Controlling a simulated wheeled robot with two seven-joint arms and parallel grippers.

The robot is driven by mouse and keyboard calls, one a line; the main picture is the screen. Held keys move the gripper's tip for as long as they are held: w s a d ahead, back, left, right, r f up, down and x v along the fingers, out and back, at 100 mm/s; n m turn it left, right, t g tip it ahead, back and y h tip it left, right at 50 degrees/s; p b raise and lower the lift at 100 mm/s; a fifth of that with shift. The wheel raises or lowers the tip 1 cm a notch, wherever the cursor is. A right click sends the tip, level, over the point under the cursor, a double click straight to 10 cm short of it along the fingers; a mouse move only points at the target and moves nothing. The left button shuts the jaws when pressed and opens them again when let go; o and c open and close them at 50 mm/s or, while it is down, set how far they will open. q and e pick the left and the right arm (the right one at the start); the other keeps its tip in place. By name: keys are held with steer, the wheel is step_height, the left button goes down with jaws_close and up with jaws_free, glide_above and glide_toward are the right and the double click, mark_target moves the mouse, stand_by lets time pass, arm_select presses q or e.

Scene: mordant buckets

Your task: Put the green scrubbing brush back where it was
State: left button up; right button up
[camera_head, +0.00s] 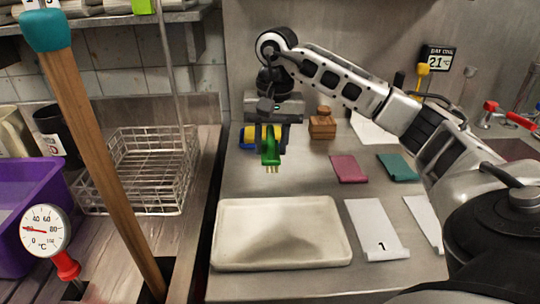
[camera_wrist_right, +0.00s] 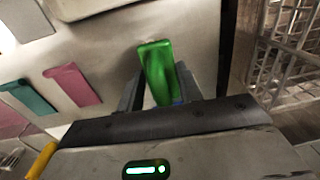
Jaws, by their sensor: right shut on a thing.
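The green scrubbing brush (camera_head: 270,148) is held in my right gripper (camera_head: 268,130), with its pale bristles pointing down above the grey counter. It also shows in the right wrist view (camera_wrist_right: 160,72), upright between the two fingers of my right gripper (camera_wrist_right: 160,90). The gripper is shut on the brush. The brush hangs behind the far edge of the cream tray (camera_head: 225,232), which looks empty. My left gripper is not in either view.
A wire basket (camera_head: 140,165) stands left of the counter, near a wooden pole (camera_head: 100,150). A wooden block (camera_head: 322,124), a pink cloth (camera_head: 349,168) and a teal cloth (camera_head: 398,167) lie to the right. A white sheet (camera_head: 375,225) lies beside the tray.

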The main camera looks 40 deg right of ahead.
mark_target(272, 128)
steer(key=shift+w+d+f, duration=0.1)
steer(key=shift+w+f, duration=0.1)
steer(key=shift+f, duration=0.05)
steer(key=shift+w+d+f+p, duration=0.1)
steer(key=shift+w+f+p, duration=0.05)
steer(key=shift+f, duration=0.85)
steer(key=shift+w+d+f+p, duration=0.1)
steer(key=shift+w+f+p, duration=0.05)
steer(key=shift+f, duration=0.8)
steer(key=shift+f, duration=0.15)
steer(key=o, duration=1)
steer(key=r, duration=1.2)
steer(key=shift+s+d+r+p, duration=0.2)
steer(key=shift+d+p, duration=0.05)
steer(key=shift+p, duration=0.15)
